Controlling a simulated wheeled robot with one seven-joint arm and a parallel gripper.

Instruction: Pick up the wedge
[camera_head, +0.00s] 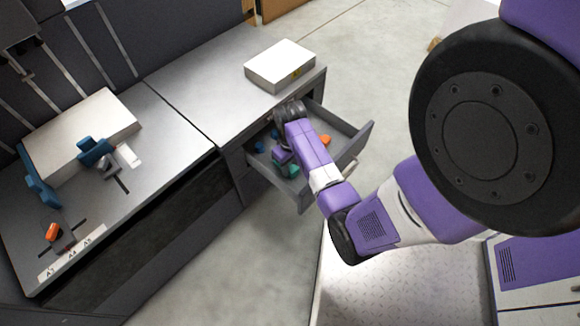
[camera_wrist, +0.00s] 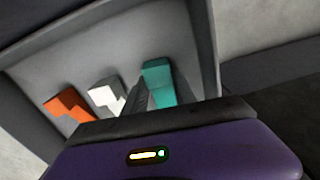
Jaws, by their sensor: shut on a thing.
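A teal piece (camera_wrist: 158,82) stands in the open drawer (camera_wrist: 209,50), directly at my gripper (camera_wrist: 148,90) in the wrist view. A dark finger presses along its left side, and my gripper is shut on it. Its lower part is hidden by my gripper, so I cannot tell its full shape or whether it touches the drawer floor. A white stepped piece (camera_wrist: 106,94) and an orange stepped piece (camera_wrist: 69,108) lie to the left. In the head view, teal (camera_head: 287,169) shows beside my purple gripper body (camera_head: 282,154); the fingertips are hidden there.
The drawer walls (camera_head: 362,139) stand close around my gripper. The drawer also holds small blue pieces (camera_head: 275,133) and an orange piece (camera_head: 325,139). A white box (camera_head: 280,66) sits on the cabinet top above. Another bench (camera_head: 180,130) with fixtures is at left.

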